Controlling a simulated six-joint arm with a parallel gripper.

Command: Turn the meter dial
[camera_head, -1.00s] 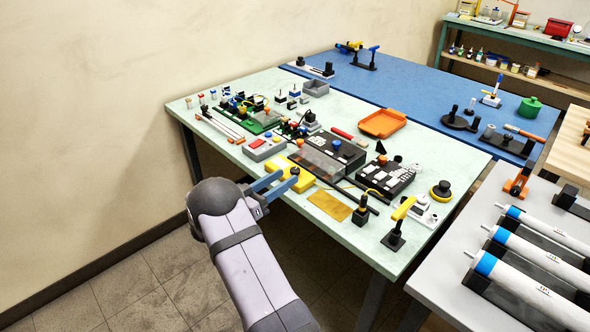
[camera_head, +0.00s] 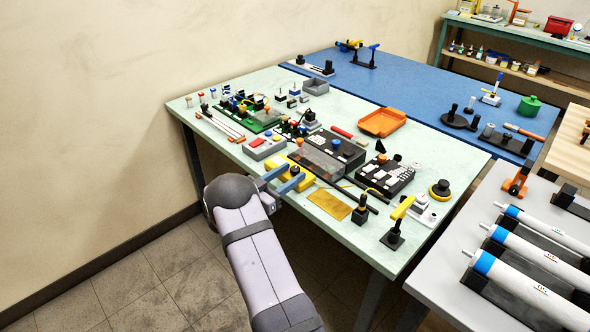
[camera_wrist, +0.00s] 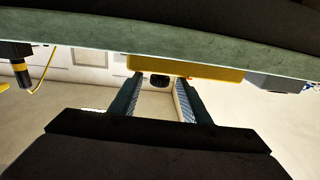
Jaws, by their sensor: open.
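The meter is a yellow block (camera_head: 273,160) lying near the front edge of the pale green table, partly hidden behind my fingers. Its yellow side also shows in the wrist view (camera_wrist: 210,73). A dark rounded knob, apparently the dial (camera_wrist: 160,80), shows against the yellow body, between my fingertips in that picture. My gripper (camera_head: 295,172) is open, with its two blue fingers reaching over the meter from the front; it also shows in the wrist view (camera_wrist: 158,90). The fingers lie on either side of the dial. I cannot tell whether either one touches it.
A black box with a clear cover (camera_head: 318,165) stands just behind the meter. A grey box with buttons (camera_head: 264,146) is to its left. A flat yellow sheet (camera_head: 329,204) and a black-and-yellow tool holder (camera_head: 360,212) lie to the right. The floor in front is free.

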